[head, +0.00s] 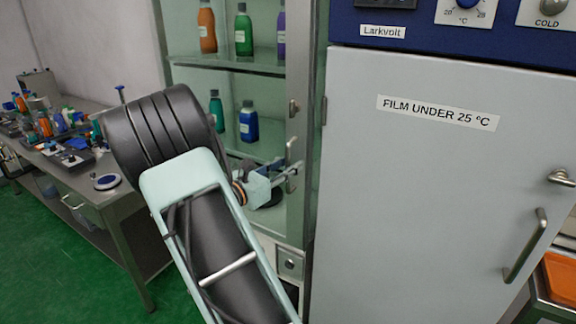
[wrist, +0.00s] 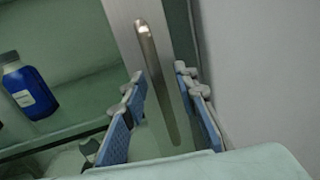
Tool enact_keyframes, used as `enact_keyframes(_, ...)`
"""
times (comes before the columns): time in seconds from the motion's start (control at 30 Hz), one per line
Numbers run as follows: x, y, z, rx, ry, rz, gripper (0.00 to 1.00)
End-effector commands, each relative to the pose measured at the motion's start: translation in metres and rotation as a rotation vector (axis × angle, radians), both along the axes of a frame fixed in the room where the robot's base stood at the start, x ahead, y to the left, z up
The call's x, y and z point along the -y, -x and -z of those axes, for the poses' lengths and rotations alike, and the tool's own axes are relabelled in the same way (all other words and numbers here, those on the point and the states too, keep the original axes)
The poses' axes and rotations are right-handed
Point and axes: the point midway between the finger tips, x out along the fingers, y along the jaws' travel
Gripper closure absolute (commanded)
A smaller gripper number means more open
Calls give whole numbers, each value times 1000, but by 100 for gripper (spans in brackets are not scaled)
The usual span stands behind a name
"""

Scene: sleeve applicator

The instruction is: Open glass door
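The glass door (head: 299,50) belongs to a metal-framed cabinet, and it looks closed. Its upright bar handle (head: 290,148) is on the right part of its frame, partly hidden by my gripper (head: 287,175). In the wrist view the handle (wrist: 149,48) rises between the two blue-padded fingers of my gripper (wrist: 158,82). The fingers stand apart, with a gap visible on each side of the bar. I cannot tell how deep the handle sits between them.
A white cabinet (head: 420,190) labelled "FILM UNDER 25 °C" stands close on the right. Bottles, including a blue bottle (wrist: 30,88), stand on shelves behind the glass. A cluttered side table (head: 100,205) is at left. Green floor (head: 60,265) lies clear in front of it.

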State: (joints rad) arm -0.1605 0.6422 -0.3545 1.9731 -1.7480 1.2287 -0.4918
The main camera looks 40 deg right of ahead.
Motion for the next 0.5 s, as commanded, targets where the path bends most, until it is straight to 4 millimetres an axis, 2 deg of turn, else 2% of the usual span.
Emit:
enact_keyframes(0.1, 0, 0, 0, 0, 0, 0, 74)
enact_keyframes(0.33, 0, 0, 0, 0, 0, 0, 99)
enact_keyframes(0.5, 0, 0, 0, 0, 0, 0, 100)
